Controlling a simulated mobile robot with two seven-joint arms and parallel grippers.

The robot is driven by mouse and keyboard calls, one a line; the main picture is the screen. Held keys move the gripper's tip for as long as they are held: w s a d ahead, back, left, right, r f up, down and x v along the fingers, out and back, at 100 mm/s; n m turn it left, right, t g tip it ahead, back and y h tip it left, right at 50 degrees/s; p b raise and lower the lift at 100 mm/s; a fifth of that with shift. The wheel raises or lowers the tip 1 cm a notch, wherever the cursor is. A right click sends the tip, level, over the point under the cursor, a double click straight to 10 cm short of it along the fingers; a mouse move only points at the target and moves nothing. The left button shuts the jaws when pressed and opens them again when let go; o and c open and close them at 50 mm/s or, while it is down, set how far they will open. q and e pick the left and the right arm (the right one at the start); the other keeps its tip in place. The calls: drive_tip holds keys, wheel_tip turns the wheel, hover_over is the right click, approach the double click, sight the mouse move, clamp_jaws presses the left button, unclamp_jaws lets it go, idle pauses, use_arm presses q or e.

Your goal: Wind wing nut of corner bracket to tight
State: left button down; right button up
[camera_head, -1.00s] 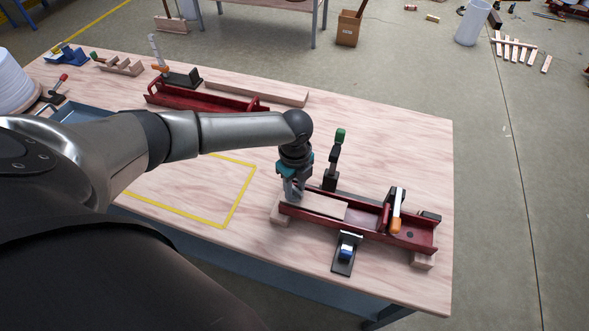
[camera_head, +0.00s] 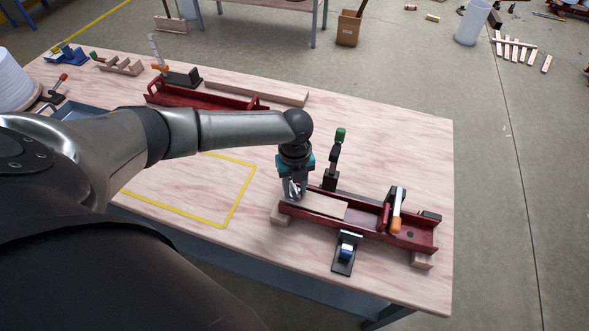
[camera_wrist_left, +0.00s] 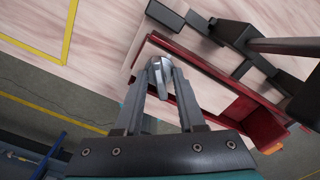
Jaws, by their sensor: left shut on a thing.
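My left gripper (camera_head: 294,190) points down at the left end of a red metal fixture (camera_head: 366,226) on the table. In the left wrist view the fingers (camera_wrist_left: 160,88) are shut on a silver wing nut (camera_wrist_left: 160,72), one finger on each side of it. The corner bracket under the nut cannot be made out. A pale wooden board (camera_head: 322,206) lies in the fixture just right of the gripper. My right gripper is not in view.
A green-topped upright clamp (camera_head: 334,160) stands close behind the fixture. An orange-handled clamp (camera_head: 396,212) is at its right, and a blue-tipped clamp (camera_head: 346,252) is in front. A second red fixture (camera_head: 205,98) lies farther back. The yellow-outlined area (camera_head: 238,190) is clear.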

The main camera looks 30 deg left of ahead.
sight(295, 188)
use_arm(q)
drive_tip(key=m, duration=0.4)
drive_tip(key=shift+m, duration=0.4)
drive_tip(key=m+b, duration=0.1)
drive_tip(key=m, duration=0.2)
drive_tip(key=c, duration=0.5)
unclamp_jaws()
drive_tip(key=shift+m, duration=0.3)
wheel_tip(295, 188, up, 15)
drive_tip(key=p, duration=0.2)
drive_tip(key=shift+r, duration=0.15)
